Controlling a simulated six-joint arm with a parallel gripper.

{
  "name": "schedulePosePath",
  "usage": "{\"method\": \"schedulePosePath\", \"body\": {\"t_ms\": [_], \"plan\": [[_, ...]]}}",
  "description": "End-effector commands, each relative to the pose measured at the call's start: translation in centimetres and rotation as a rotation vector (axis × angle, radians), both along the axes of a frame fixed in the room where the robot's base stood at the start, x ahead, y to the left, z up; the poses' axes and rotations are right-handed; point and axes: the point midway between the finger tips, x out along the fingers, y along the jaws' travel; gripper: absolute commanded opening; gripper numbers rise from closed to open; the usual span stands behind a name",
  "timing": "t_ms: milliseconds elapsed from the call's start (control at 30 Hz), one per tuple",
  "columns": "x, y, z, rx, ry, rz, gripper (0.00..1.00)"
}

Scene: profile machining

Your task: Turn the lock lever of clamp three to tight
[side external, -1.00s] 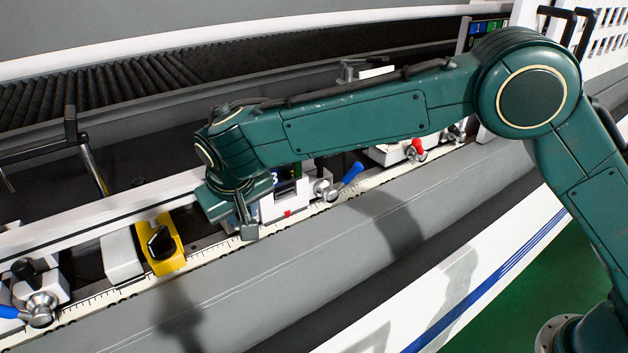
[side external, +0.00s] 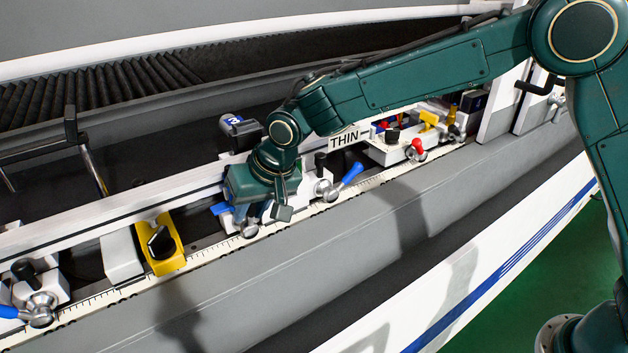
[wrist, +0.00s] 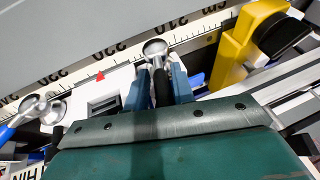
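Clamp three is the white block with a red pointer (wrist: 100,77) under my gripper, partly hidden by it. Its silver hub (side external: 250,228) shows at the front, and a blue lever handle (side external: 222,208) sticks out left of my gripper. In the wrist view the hub (wrist: 155,49) lies just beyond the fingertips, and a bit of the blue handle (wrist: 197,80) shows past the right finger. My gripper (wrist: 160,75) has its fingers apart, one on each side of a dark upright part (wrist: 162,90). Contact cannot be told.
A yellow block with a black knob (side external: 160,243) stands left of the clamp. Right of it is another hub with a raised blue lever (side external: 347,175), then a red lever (side external: 417,147). A THIN plate (side external: 345,139) stands behind. The grey front rail (side external: 330,240) is clear.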

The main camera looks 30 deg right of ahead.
Motion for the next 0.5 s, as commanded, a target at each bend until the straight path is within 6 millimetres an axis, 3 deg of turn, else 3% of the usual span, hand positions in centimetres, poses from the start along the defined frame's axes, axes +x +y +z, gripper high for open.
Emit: {"method": "schedulePosePath", "body": {"t_ms": [233,500], "plan": [[0.0,-0.9,-0.3,0.13,0.002,-0.004,0.24],[-1.4,-1.9,3.3,0.133,-0.003,-0.001,0.24]]}}
